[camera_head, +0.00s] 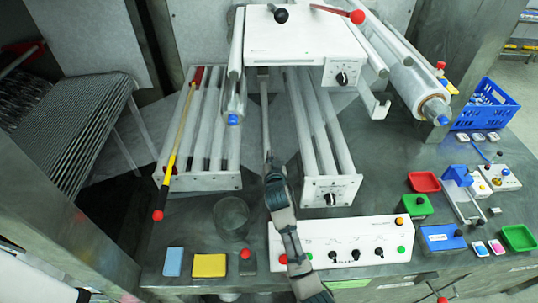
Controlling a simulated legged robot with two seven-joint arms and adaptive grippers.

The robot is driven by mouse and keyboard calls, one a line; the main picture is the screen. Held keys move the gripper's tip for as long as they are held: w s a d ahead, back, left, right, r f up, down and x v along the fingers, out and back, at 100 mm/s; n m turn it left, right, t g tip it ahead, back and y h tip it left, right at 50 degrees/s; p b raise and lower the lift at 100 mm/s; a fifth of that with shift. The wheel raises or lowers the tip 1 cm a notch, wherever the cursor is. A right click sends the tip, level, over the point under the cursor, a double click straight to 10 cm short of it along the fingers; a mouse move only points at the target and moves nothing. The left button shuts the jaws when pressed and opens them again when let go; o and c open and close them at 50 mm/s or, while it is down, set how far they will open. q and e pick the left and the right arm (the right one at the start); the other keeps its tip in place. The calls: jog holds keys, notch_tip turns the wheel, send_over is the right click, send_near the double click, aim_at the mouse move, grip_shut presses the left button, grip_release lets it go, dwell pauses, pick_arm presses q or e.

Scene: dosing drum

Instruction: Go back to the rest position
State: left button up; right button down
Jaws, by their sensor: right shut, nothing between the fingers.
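My right arm comes in from the bottom edge, crosses the white control panel (340,243), and reaches up toward the middle. My right gripper (268,160) is at its far end, small and seen from above. It looks shut and holds nothing. It is between two banks of white rollers, the left bank (200,180) and the right bank (332,190). My left gripper does not show.
A white machine housing (295,38) with levers stands at the back. A clear beaker (231,218) is left of my arm. A blue sponge (174,262) and a yellow sponge (209,265) lie in front. Small trays and a blue basket (487,104) crowd the right.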

jog(key=shift+d+r, duration=0.15)
jog(key=shift+d, duration=0.05)
